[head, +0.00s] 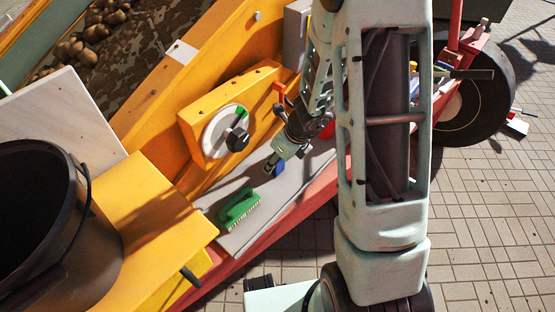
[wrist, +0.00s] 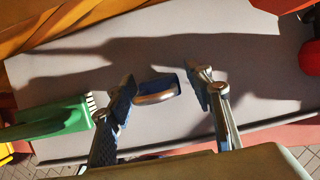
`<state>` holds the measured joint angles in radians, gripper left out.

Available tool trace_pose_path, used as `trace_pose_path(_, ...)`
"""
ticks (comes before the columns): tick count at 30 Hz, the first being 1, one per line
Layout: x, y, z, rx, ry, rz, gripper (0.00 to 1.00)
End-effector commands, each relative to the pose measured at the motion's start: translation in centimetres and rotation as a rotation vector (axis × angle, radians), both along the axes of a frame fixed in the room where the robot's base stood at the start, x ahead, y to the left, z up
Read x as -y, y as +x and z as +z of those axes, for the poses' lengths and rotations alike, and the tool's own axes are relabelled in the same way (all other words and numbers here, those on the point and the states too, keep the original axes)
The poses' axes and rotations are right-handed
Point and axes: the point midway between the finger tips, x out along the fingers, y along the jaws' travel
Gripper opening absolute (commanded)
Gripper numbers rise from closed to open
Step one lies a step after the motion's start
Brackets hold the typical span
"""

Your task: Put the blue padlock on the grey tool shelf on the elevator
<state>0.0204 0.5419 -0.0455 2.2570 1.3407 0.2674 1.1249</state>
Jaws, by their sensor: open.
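The blue padlock (head: 279,168) shows as a small blue shape below my gripper (head: 284,158) in the head view, over the grey tool shelf (head: 222,228). In the wrist view, the padlock (wrist: 157,89) lies between the fingertips of my gripper (wrist: 164,84), its blue body edged with bright metal. My gripper is open. The left finger is close to or touching the padlock; a clear gap separates it from the right finger. The padlock appears to lie on the grey shelf (wrist: 60,72), but shadow makes its contact there hard to tell.
A green brush (head: 239,207) lies on the shelf, left of my gripper; its bristles are near the left finger in the wrist view. A yellow box with a round dial (head: 221,130) stands behind. A red object (wrist: 310,58) is at the right. A black bucket (head: 50,225) stands left.

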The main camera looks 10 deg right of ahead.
Motion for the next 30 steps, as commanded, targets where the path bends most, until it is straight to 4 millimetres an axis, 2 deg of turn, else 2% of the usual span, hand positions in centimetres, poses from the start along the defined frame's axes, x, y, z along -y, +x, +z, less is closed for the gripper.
trace_pose_path(15, 2.0, -2.6, 9.3, 0.001, 0.0, 0.0, 0.47)
trace_pose_path(21, 2.5, -3.2, 11.1, 0.0, 0.0, -0.001, 0.47)
trace_pose_path(30, 2.6, -3.4, 11.3, 0.0, 0.0, 0.001, 0.47)
